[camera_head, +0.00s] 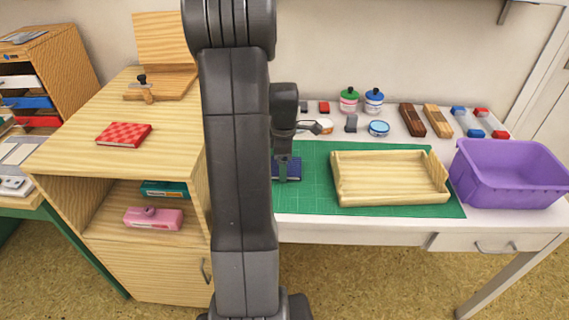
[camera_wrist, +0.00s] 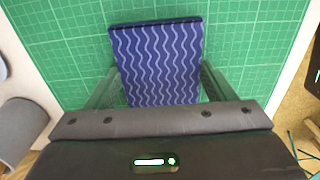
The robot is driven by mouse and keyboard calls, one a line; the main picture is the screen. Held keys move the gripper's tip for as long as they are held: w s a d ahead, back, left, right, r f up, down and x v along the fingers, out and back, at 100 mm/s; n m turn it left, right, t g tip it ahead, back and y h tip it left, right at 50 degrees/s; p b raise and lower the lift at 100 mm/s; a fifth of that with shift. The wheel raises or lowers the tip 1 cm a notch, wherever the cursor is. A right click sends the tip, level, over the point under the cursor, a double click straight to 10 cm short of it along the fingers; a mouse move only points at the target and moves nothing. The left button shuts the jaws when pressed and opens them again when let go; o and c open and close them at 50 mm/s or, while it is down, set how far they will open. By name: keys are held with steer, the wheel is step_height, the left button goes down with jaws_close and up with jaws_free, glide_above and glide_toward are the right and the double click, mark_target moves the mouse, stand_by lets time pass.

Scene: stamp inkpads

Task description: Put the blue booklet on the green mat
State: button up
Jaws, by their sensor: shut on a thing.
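The blue booklet (camera_wrist: 158,65), with light wavy lines, is between the two fingers of my gripper (camera_wrist: 158,88) in the wrist view. My gripper is shut on it. The green mat (camera_wrist: 255,45) fills the background under the booklet. In the head view the blue booklet (camera_head: 293,169) is at the left part of the green mat (camera_head: 305,200), with my gripper (camera_head: 284,172) upright over it. The booklet is over or on the mat; I cannot tell whether it touches. My arm hides the mat's left end in the head view.
A wooden tray (camera_head: 390,199) sits on the mat, right of the booklet. A purple bin (camera_head: 510,190) stands at the table's right end. Jars, stamps and small pads line the table's back. A red checkered booklet (camera_head: 124,134) lies on the wooden cabinet (camera_head: 70,155).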

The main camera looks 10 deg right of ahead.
steer(key=shift+f, duration=0.1)
steer(key=shift+f, duration=0.15)
steer(key=o, duration=1)
step_height(320, 180, up, 12)
steer(key=shift+r+p, duration=0.2)
steer(key=shift+p, duration=0.65)
